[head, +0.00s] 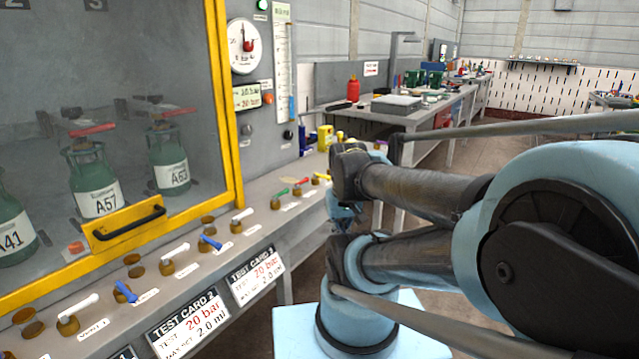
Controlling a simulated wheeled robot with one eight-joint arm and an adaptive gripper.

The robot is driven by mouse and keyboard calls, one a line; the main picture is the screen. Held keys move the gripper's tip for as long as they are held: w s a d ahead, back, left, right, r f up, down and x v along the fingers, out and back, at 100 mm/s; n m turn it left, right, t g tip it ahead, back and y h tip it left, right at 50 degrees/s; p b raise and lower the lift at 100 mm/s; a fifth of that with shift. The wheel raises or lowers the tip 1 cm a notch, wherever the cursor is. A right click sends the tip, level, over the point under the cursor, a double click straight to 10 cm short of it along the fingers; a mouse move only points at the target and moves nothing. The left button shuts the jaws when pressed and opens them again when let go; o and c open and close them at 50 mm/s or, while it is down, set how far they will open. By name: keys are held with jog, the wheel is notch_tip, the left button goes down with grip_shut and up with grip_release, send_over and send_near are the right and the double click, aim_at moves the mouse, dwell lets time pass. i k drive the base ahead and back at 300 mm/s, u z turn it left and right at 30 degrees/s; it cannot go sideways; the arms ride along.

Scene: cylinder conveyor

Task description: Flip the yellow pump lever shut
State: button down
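A small yellow lever (322,177) sits on a brass fitting near the far end of the sloped grey bench, close to my arm. It is small, and I cannot tell whether it is open or shut. A red lever (301,181) and a green lever (279,193) stand in the same row, nearer to me. My arm fills the right side of the picture, with its dark links reaching left beside the bench end. I cannot make out my gripper's fingers.
A yellow-framed cabinet (230,110) with green cylinders (95,180) stands at the left. Blue levers (210,243) and white levers (243,215) line the bench front above test cards (188,322). A dial gauge (244,45) hangs on the panel. A workbench (400,115) stands behind.

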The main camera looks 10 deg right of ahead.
aim_at(316, 176)
jog(key=z, duration=0.8)
jog(key=k, duration=1.6)
jog(key=u, duration=0.5)
jog(key=i, duration=0.95)
